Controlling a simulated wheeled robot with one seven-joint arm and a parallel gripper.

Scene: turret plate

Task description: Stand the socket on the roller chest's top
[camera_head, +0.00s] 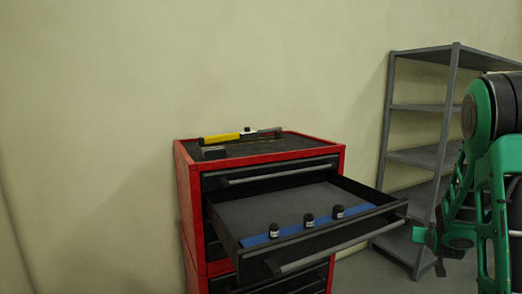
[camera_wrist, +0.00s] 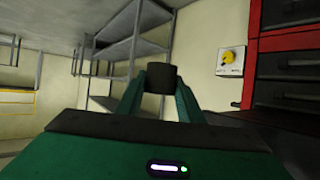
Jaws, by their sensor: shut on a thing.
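My gripper (camera_wrist: 160,92) is shut on a dark cylindrical socket (camera_wrist: 160,77), held between the two green fingers in the wrist view. In the head view my green arm is at the right edge, to the right of the open drawer and apart from the chest; the held socket cannot be made out clearly there. The red and black roller chest (camera_head: 187,165) stands in the middle, and its dark top (camera_head: 283,146) has bare room at the right and front. Its red edge also shows at the right of the wrist view (camera_wrist: 285,43).
An open drawer (camera_head: 345,233) juts out from the chest front, with three small dark labelled sockets (camera_head: 309,220) on a blue strip. A yellow-handled tool (camera_head: 222,138) and a dark block (camera_head: 214,153) lie on the top's left and back. A grey shelf rack (camera_head: 446,130) stands right.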

